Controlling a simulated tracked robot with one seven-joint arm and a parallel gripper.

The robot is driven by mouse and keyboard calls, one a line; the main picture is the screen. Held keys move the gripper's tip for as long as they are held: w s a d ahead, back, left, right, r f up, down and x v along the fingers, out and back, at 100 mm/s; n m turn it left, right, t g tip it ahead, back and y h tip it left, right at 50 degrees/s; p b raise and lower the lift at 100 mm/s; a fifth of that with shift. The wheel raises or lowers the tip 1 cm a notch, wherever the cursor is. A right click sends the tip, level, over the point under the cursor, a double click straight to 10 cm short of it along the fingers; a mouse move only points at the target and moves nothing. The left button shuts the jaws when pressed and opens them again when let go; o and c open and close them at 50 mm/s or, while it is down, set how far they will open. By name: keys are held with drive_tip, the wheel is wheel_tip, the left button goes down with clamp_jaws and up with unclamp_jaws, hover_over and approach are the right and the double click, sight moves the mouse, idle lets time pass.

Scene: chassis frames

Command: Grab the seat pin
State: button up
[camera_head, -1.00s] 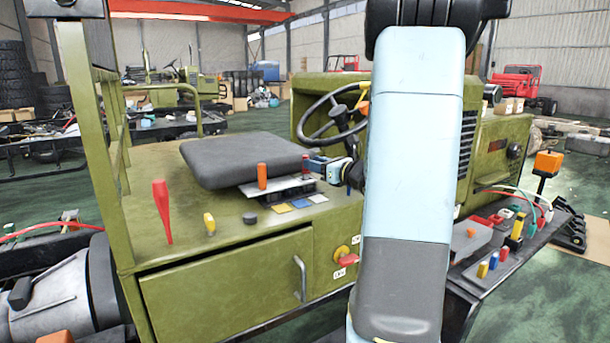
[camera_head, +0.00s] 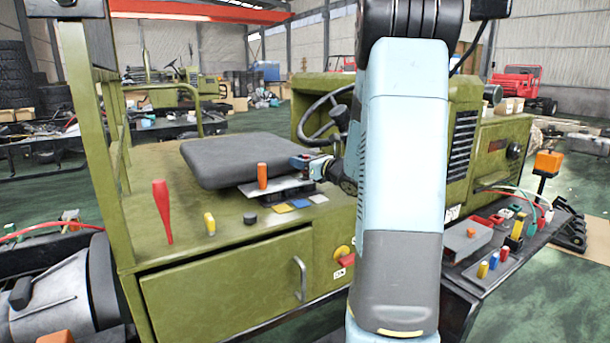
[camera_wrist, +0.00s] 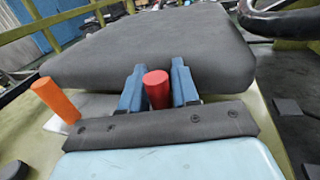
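A red upright pin (camera_wrist: 157,90) stands at the front edge of the dark grey seat (camera_wrist: 150,45). In the wrist view it is between the two blue fingers of my gripper (camera_wrist: 159,85), one on each side. The fingers are apart and I see no clear grip on the pin. In the head view my gripper (camera_head: 299,162) is low at the seat's right front corner and hides the red pin. An orange pin (camera_wrist: 55,98) stands to the left, outside the fingers; it also shows in the head view (camera_head: 262,176). I cannot tell which pin is the seat pin.
A steering wheel (camera_head: 325,115) is behind my gripper. A side tray (camera_head: 500,250) with coloured parts is at the right.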

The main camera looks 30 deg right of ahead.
clamp_jaws()
